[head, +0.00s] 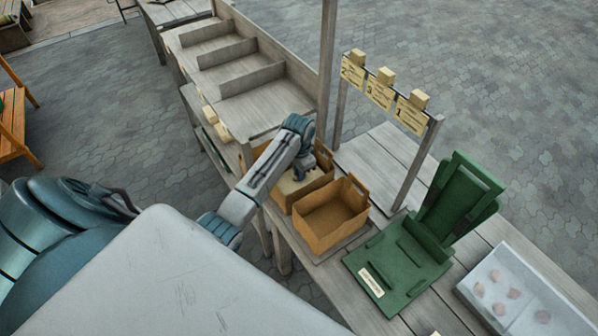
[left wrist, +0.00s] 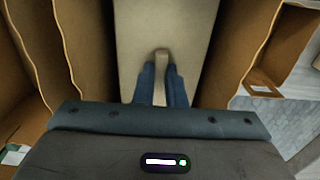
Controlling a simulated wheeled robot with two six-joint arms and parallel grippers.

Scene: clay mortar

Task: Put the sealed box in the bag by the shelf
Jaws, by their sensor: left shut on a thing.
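Two open brown bags stand side by side on the wooden counter in the head view. The bag by the shelf (head: 283,201) is partly covered by my left arm. The pale sealed box (head: 290,187) shows within its rim. In the left wrist view the box (left wrist: 190,35) lies between brown bag walls (left wrist: 228,50), with a raised tab on top. My left gripper (head: 300,174) is over this bag, its fingers (left wrist: 161,85) shut on the tab. I cannot tell whether the box rests on the bag's bottom. My right gripper is not in view.
The second bag (head: 331,217) looks empty. The shelf (head: 233,75) has stepped compartments. A rack with numbered tags (head: 380,93), a green stand (head: 408,262) and a pale tray (head: 510,295) stand along the counter. A post (head: 327,65) rises behind the bags.

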